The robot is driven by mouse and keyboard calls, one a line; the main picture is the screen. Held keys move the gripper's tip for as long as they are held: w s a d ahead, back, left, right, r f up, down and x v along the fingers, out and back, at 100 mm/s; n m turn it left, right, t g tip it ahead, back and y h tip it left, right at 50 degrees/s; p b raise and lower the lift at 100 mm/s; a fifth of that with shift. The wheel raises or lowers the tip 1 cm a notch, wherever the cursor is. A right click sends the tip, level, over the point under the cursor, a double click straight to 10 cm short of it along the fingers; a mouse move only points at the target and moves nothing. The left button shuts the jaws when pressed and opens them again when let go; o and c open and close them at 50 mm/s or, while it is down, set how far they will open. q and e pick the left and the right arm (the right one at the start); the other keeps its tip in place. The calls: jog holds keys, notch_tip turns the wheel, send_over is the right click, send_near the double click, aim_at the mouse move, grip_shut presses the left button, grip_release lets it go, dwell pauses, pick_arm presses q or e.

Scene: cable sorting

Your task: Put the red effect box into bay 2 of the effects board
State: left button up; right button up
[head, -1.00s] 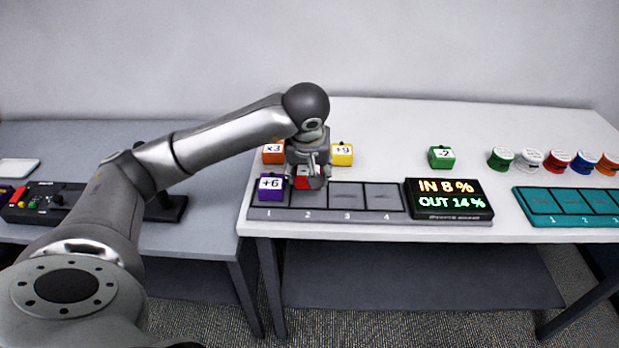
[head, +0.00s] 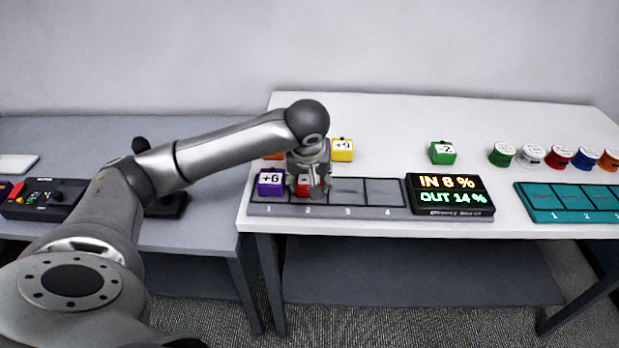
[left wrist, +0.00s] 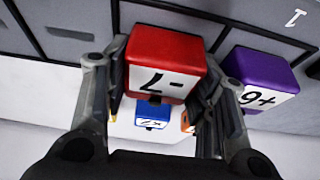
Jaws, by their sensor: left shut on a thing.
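The red effect box (head: 303,188), marked -7 in the left wrist view (left wrist: 160,58), is between the fingers of my left gripper (head: 309,189). The gripper is shut on it, with one finger on each side. The box is at bay 2 of the effects board (head: 347,212), just above the number 2. I cannot tell whether its underside touches the bay floor. The gripper hides part of the box and most of bay 2. The purple +6 box (head: 271,183) sits in bay 1, close beside the gripper. My right gripper is not in view.
Bays 3 and 4 are empty. A display (head: 450,195) stands at the board's right end. Behind are a yellow box (head: 342,149), a green box (head: 442,152) and a mostly hidden orange box (head: 274,156). A blue box (left wrist: 151,115) shows in the left wrist view. Several spools and a teal board (head: 545,215) are right.

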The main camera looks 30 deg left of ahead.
pick_arm(q)
jog(key=o, duration=1.2)
jog(key=shift+r, duration=0.1)
jog(key=shift+r+p, duration=0.4)
jog(key=shift+p, duration=0.05)
jog(key=shift+r+p, duration=0.45)
jog(key=shift+b+v, duration=0.4)
jog(key=shift+v, duration=5.35)
jog(key=shift+s+f, duration=0.1)
jog(key=shift+s, duration=0.05)
